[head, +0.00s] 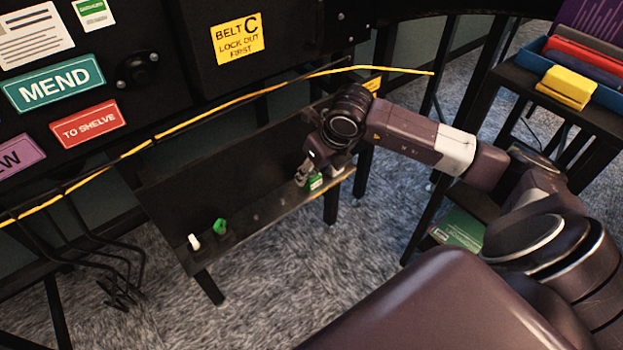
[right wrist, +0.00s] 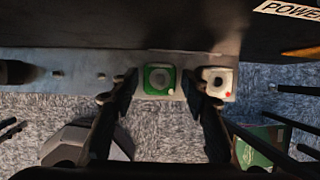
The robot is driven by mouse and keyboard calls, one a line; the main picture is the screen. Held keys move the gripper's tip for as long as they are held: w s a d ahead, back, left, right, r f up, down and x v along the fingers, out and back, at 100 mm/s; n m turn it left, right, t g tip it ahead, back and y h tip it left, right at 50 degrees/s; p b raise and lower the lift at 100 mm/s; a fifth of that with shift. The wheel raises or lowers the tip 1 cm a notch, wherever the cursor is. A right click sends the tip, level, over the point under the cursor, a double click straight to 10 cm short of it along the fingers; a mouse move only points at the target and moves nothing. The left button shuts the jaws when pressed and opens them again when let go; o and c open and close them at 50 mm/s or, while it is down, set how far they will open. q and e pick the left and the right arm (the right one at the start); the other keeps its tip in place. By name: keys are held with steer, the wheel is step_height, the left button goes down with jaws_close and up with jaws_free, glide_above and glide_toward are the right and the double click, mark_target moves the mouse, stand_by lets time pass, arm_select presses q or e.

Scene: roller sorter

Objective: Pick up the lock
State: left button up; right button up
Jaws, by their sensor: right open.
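A green block with a light top and a dark round mark, which appears to be the lock (right wrist: 160,79), sits at the front edge of the dark shelf. It also shows in the head view (head: 316,182), partly hidden by my right gripper (head: 311,166). In the right wrist view my right gripper (right wrist: 158,88) is open, with one finger on each side of the green block. I cannot tell whether the fingers touch it. A white block (right wrist: 218,80) with a red dot sits just right of it, close to the right finger. My left gripper is not in view.
A green knob-like piece (head: 219,227) and a small white piece (head: 194,242) stand at the shelf's (head: 262,213) near left end. A yellow cord (head: 190,117) runs above the shelf. A dark rack with a blue tray (head: 537,62) stands at the right.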

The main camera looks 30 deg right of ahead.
steer(key=shift+x, duration=1.1)
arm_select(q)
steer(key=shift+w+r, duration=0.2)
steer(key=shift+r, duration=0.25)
arm_select(e)
steer(key=shift+r, duration=0.1)
steer(key=c, duration=1)
